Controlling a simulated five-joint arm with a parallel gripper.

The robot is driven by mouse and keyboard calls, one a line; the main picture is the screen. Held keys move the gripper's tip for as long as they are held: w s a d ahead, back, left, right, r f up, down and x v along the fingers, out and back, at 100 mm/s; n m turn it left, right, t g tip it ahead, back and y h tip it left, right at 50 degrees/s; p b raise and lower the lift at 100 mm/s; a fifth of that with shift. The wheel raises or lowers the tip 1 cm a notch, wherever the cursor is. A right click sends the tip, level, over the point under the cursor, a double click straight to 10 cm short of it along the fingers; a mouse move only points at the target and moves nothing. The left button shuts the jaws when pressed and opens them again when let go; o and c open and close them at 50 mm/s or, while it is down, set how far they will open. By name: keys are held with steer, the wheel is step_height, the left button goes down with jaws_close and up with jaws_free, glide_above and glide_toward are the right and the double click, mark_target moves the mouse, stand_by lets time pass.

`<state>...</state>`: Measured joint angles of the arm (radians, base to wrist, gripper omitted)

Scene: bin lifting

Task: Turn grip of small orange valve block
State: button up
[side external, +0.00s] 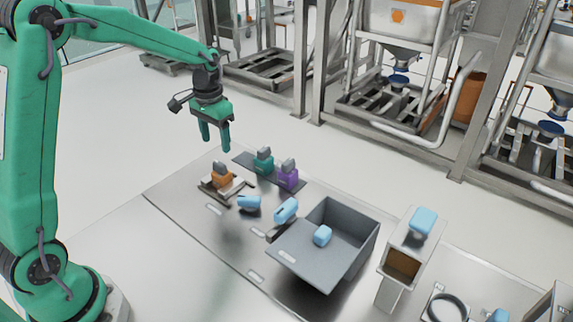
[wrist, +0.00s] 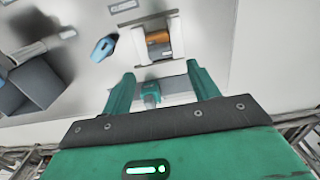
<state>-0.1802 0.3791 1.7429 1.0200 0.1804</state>
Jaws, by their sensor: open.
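The small orange valve block (side external: 221,179) has a grey top piece and sits upright on a small pale stand (side external: 240,190) on the steel table. In the wrist view the orange block (wrist: 158,38) lies just beyond the fingertips, with its grey part towards them. My gripper (side external: 215,138) is open and empty, pointing down, above the table and apart from the block. Its two green fingers also show in the wrist view (wrist: 160,76), spread apart with a teal block (wrist: 151,92) seen between them.
The teal block (side external: 263,160) and a purple block (side external: 287,180) stand on a dark strip behind the orange one. Light blue pieces (side external: 249,203) (side external: 286,210) lie in front. A grey bin (side external: 348,222) holds another blue piece. A box-like stand (side external: 393,287) is farther right.

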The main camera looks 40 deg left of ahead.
mark_target(219, 163)
steer(key=shift+f, duration=3.45)
steer(key=c, duration=1)
